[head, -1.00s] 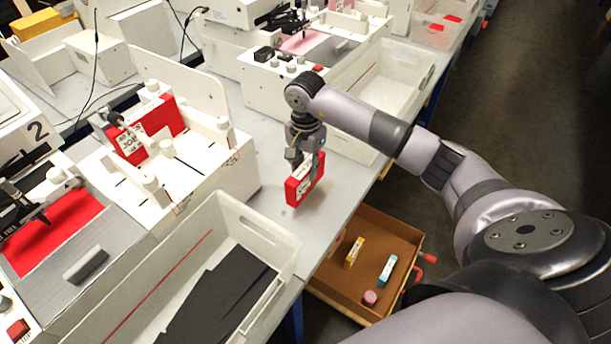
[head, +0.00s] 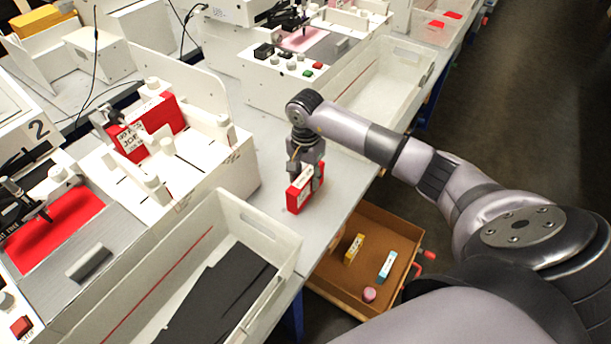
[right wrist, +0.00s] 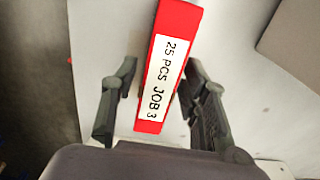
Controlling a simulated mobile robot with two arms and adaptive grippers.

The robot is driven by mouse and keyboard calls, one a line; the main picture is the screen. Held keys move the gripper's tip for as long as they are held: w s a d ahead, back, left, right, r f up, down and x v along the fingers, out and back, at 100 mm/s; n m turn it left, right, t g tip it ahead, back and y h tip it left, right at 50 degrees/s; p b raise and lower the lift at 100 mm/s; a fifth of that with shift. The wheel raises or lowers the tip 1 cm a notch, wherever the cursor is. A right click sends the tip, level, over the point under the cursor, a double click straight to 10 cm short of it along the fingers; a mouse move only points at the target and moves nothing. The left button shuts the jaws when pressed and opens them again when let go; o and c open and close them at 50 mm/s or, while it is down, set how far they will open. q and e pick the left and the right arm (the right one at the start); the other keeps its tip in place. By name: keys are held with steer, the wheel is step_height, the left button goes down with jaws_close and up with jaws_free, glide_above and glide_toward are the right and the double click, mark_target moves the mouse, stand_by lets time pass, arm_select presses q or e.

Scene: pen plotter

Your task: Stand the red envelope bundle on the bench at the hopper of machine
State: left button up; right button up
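A red envelope bundle (head: 299,193) with a white label stands upright on the grey bench, right of machine 2. In the right wrist view the bundle (right wrist: 165,70) has a label reading "25 PCS JOB 3". My right gripper (head: 306,178) is over it from above, one finger on each side. In the right wrist view my right gripper (right wrist: 160,85) shows gaps between both fingers and the bundle. Another red bundle (head: 150,125) stands in the white hopper (head: 190,180) of machine 2. My left gripper is not in view.
A white bin (head: 285,240) with dark sheets is in front of machine 2. An open brown drawer (head: 385,225) below the bench edge holds a yellow box, a blue box and a pink item. Another machine (head: 275,85) and a pale bin (head: 385,85) stand behind.

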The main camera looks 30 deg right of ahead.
stand_by(0.3)
steer(key=shift+r+p, duration=0.25)
steer(key=shift+p, duration=0.05)
step_height(320, 180, up, 12)
steer(key=b, duration=0.3)
steer(key=shift+f, duration=0.1)
steer(key=shift+s, duration=0.1)
